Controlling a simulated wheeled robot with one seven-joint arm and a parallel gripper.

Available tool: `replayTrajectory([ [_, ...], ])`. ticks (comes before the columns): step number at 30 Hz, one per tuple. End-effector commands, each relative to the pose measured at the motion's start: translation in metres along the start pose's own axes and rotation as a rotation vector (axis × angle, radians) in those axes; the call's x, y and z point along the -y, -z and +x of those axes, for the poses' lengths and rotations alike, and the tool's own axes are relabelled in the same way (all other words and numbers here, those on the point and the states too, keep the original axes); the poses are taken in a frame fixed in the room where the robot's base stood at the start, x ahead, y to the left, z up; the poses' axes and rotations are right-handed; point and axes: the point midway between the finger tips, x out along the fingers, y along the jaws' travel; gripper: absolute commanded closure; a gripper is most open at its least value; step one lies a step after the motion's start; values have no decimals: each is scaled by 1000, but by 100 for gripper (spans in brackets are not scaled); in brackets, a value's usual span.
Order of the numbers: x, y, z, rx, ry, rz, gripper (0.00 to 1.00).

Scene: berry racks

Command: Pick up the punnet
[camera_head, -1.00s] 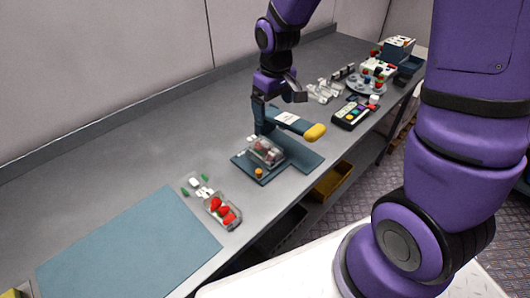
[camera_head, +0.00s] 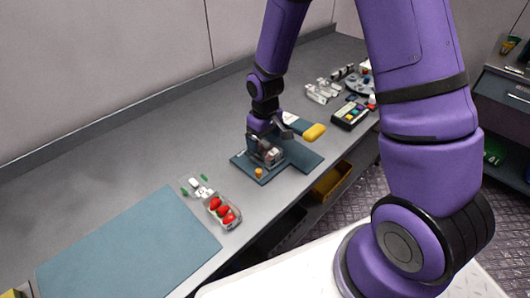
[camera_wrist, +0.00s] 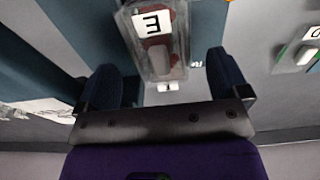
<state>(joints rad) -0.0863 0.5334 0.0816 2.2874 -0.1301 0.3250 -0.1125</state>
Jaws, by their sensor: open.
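A small clear punnet (camera_head: 272,155) with reddish contents sits on a teal mat (camera_head: 301,160), partly hidden by my gripper (camera_head: 264,146). In the wrist view the clear punnet (camera_wrist: 176,47) carries a white label with a black letter. My gripper (camera_wrist: 164,78) is open there, with one dark finger on each side of the punnet's near end. Gaps show between the fingers and its walls, and it does not appear gripped. A second clear punnet (camera_head: 232,221) with red strawberries stands to the left in the head view.
A yellow rounded object (camera_head: 314,132) and a small orange piece (camera_head: 258,173) are close to my gripper. A teal sheet (camera_head: 125,245) lies at the left. A black tray of coloured pieces (camera_head: 350,115) stands to the right. Bare grey counter lies behind.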

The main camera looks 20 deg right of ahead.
Motion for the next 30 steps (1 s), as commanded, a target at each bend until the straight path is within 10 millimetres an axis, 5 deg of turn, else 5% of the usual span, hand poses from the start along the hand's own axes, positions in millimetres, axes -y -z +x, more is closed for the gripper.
replayTrajectory([
  [12, 0, 0, 47, 2, 1, 0, 6],
  [22, 0, 0, 52, -1, 0, 0, 6],
  [30, 0, 0, 52, 0, 0, 0, 64],
])
